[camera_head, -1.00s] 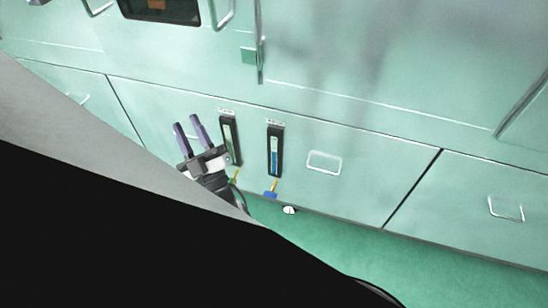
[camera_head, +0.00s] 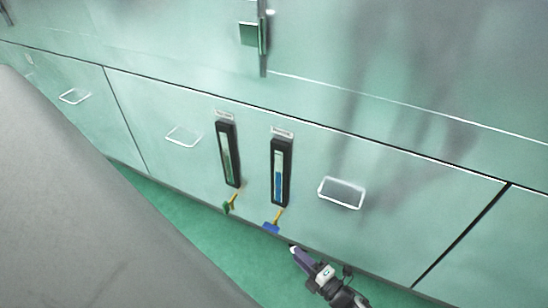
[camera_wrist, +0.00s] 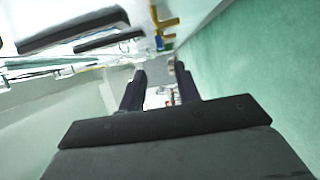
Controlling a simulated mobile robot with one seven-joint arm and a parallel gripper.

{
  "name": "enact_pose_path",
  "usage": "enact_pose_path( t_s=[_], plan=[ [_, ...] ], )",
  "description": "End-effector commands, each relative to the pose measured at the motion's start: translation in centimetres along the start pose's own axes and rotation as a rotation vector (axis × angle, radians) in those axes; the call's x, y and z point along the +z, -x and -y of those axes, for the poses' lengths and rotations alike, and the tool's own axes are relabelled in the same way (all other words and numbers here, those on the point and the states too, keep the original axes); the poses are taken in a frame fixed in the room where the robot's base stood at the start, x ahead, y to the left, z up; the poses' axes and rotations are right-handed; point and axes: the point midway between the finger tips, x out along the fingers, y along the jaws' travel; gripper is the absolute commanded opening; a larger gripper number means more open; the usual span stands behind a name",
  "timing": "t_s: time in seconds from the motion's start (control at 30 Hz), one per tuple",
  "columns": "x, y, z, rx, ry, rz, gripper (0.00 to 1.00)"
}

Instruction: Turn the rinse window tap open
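Two upright black-framed sight windows are on the pale green cabinet front, a left one with a greenish strip (camera_head: 228,154) and a right one with a blue strip (camera_head: 280,172). Below the left hangs a small yellow tap with a green handle (camera_head: 228,208). Below the right is a yellow tap with a blue handle (camera_head: 271,227). The labels above are too small to read, so I cannot tell which is the rinse one. My gripper (camera_head: 294,250) is low, right of and below the blue handle, apart from it. In the wrist view its fingers (camera_wrist: 160,70) are spread and empty; yellow tap piping (camera_wrist: 163,24) shows beyond.
A wire pull handle (camera_head: 341,193) sticks out right of the windows, above my gripper. Another handle (camera_head: 182,136) is to their left. The green floor (camera_head: 185,225) below the cabinet looks clear. My own grey body covers the lower left of the head view.

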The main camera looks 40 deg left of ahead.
Motion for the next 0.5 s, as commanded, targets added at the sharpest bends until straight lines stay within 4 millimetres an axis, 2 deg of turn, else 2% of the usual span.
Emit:
enact_pose_path(
  t_s=[0.17, 0.5],
  plan=[
    [-0.1, -1.9, 0.0, 0.001, 0.001, -0.004, 0.33],
    [-0.2, -8.8, 0.1, 0.001, -0.001, -0.006, 0.33]
  ],
)
